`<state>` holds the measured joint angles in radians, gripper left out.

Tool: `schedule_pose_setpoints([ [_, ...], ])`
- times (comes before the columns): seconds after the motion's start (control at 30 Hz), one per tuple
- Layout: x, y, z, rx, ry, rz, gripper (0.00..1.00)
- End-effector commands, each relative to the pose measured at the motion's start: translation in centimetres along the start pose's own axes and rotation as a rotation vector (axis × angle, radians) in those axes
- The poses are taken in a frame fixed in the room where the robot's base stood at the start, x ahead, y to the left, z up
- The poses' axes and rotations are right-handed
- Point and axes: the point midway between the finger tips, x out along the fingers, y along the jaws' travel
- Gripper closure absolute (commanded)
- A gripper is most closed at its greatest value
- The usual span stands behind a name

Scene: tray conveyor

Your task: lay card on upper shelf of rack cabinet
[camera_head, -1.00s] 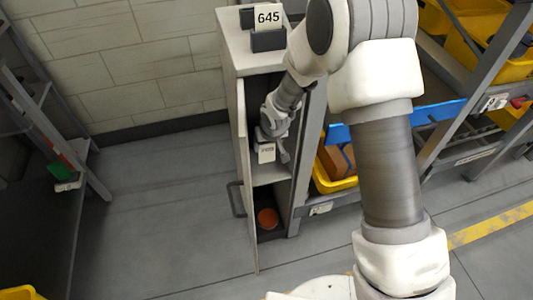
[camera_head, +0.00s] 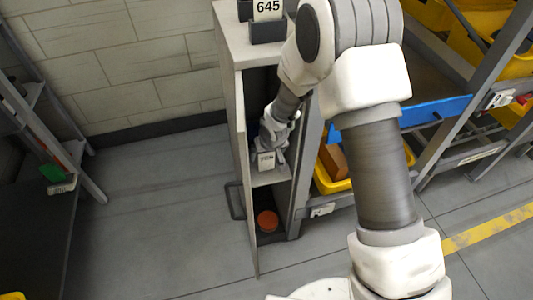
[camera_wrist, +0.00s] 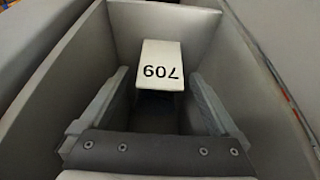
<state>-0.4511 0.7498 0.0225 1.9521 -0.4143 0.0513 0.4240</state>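A white card (camera_head: 265,161) with a dark number is inside the narrow rack cabinet (camera_head: 232,45), at the upper shelf (camera_head: 272,177). My gripper (camera_head: 270,151) reaches into the cabinet from above, right at the card. In the wrist view the fingers of my gripper (camera_wrist: 160,84) stand wide apart on both sides of the card, with gaps between them and it. The card's underside and its contact with the shelf are hidden.
The cabinet's door (camera_head: 243,190) stands open on the left. An orange round object (camera_head: 267,221) lies in the lower compartment. A 645 sign (camera_head: 268,10) stands on the cabinet top. A rack with yellow bins (camera_head: 335,180) is close on the right. The floor left is clear.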

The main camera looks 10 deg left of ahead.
Motion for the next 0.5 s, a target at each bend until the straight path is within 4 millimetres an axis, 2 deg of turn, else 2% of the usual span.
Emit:
schedule_pose_setpoints([
  [0.33,-0.4,0.0,-0.2,0.000,0.000,0.000,0.04],
  [0.5,-3.4,0.0,-0.4,0.001,0.003,0.000,0.04],
])
